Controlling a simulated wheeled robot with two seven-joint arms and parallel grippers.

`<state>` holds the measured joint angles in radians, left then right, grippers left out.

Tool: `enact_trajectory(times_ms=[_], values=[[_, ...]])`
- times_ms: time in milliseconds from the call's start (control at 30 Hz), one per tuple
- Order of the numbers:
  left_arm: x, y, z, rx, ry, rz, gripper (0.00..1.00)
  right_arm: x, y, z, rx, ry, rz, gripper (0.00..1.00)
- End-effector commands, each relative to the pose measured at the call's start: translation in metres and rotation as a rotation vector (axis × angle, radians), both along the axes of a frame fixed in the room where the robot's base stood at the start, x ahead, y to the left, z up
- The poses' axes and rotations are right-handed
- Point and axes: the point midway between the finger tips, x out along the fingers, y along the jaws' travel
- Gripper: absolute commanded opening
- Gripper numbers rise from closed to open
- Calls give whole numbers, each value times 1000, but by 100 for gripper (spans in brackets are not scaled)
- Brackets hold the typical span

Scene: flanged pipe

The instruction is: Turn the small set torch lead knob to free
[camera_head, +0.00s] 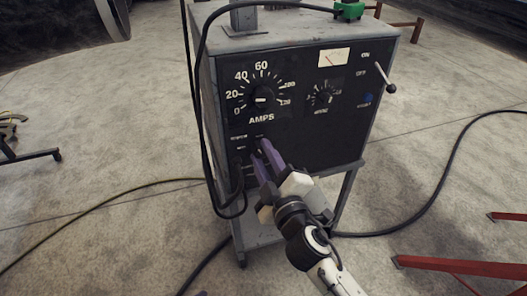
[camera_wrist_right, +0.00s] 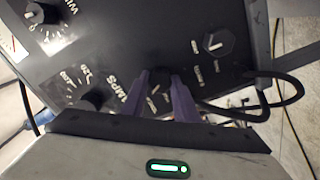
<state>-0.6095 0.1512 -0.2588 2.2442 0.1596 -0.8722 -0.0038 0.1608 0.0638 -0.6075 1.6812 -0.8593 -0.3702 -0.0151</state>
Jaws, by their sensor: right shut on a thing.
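My right gripper (camera_head: 259,149), with purple fingers, reaches the lower left of the welder's black front panel. In the right wrist view its fingers (camera_wrist_right: 161,82) are shut on a small black knob (camera_wrist_right: 158,75) on the panel. Most of this knob is hidden in the head view. A second black knob with a white pointer mark (camera_wrist_right: 213,42) sits beside it, free of the gripper. The small labels by both knobs are too blurred to read, so I cannot tell the setting. My left gripper is not in view.
The large AMPS dial (camera_head: 262,98) and a smaller dial (camera_head: 324,95) sit higher on the welder (camera_head: 285,43). A lever (camera_head: 385,78) sticks out at right. Black cables (camera_head: 203,150) hang at the panel's left. Red steel bars (camera_head: 460,266) lie at lower right.

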Motion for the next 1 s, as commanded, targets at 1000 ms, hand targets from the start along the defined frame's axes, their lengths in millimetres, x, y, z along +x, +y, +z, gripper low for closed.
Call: enact_trajectory(times_ms=[1000], values=[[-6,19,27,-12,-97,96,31,1,-1,2,-880,-284,-2,5]])
